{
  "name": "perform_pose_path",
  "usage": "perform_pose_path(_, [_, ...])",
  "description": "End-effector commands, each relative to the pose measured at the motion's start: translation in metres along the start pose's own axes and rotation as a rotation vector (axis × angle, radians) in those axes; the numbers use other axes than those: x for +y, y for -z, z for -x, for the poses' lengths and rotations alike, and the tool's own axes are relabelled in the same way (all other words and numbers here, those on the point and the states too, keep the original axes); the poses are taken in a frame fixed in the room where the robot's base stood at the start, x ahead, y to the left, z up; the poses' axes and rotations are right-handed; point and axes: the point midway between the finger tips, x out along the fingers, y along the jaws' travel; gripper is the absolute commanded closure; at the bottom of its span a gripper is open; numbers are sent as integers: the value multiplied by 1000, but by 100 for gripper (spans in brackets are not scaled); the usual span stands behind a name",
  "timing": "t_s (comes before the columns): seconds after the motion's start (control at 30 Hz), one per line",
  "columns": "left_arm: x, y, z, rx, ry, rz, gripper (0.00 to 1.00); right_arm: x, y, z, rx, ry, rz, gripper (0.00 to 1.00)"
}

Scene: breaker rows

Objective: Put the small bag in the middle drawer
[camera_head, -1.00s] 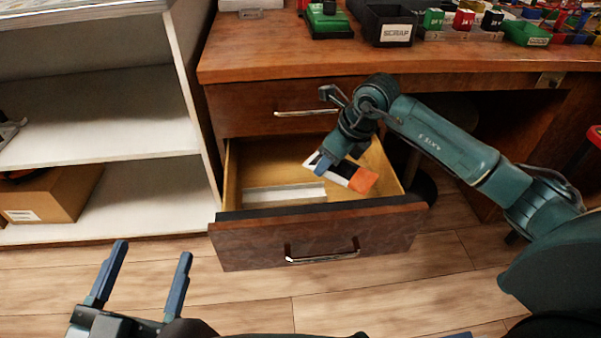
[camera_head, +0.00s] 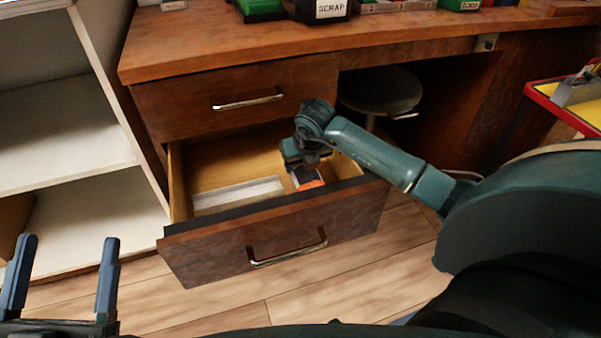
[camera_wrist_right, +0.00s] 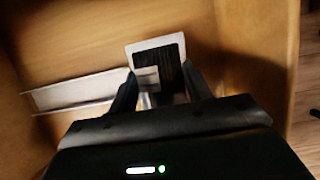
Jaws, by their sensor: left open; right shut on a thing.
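The small bag (camera_head: 311,185), white and dark with an orange end, is inside the open drawer, toward its right side. My right gripper (camera_head: 301,168) reaches down into the drawer and is shut on the bag. In the right wrist view the bag's pale-edged, dark part (camera_wrist_right: 157,50) shows beyond the fingers; I cannot tell whether it touches the drawer floor. The open drawer (camera_head: 210,244), below a shut top drawer (camera_head: 190,110), has a dark front and a metal handle. My left gripper (camera_head: 68,265) is open and empty at the lower left, in front of the shelf.
A flat white object (camera_head: 238,193) lies in the drawer, left of the bag; it also shows in the wrist view (camera_wrist_right: 80,93). A white shelf unit (camera_head: 85,150) stands left of the desk. A round stool (camera_head: 380,92) is under the desk, and a red-edged cart (camera_head: 548,105) is at right.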

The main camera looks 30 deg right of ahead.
Motion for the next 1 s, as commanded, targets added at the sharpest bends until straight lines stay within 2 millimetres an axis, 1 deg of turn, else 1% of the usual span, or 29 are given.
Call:
perform_pose_path(0.03, [-2, 1, -1, 34, -4, -23, 30, 0, 5, -11, 3, 0, 0, 75])
perform_pose_path(0.13, [-4, 8, -5, 84, -9, -56, 30, 0, 10, -23, 2, -2, 0, 75])
perform_pose_path(0.23, [-5, 12, -6, 99, -10, -65, 30, 0, 10, -24, 0, -1, 0, 75])
perform_pose_path(0.4, [-5, 12, -6, 96, -10, -64, 30, 0, 10, -23, 1, -1, 1, 75])
perform_pose_path(0.5, [-5, 12, -6, 106, -10, -70, 30, 0, 11, -26, 1, 0, 1, 75])
perform_pose_path(0.53, [-5, 14, -7, 108, -10, -70, 30, 0, 11, -25, 1, 0, 1, 48])
perform_pose_path(0.77, [-5, 13, -7, 106, -10, -70, 30, 0, 11, -25, 1, -1, 1, 30])
perform_pose_path(1.0, [-6, 14, -7, 106, -10, -70, 30, 0, 10, -24, 1, -1, 1, 29])
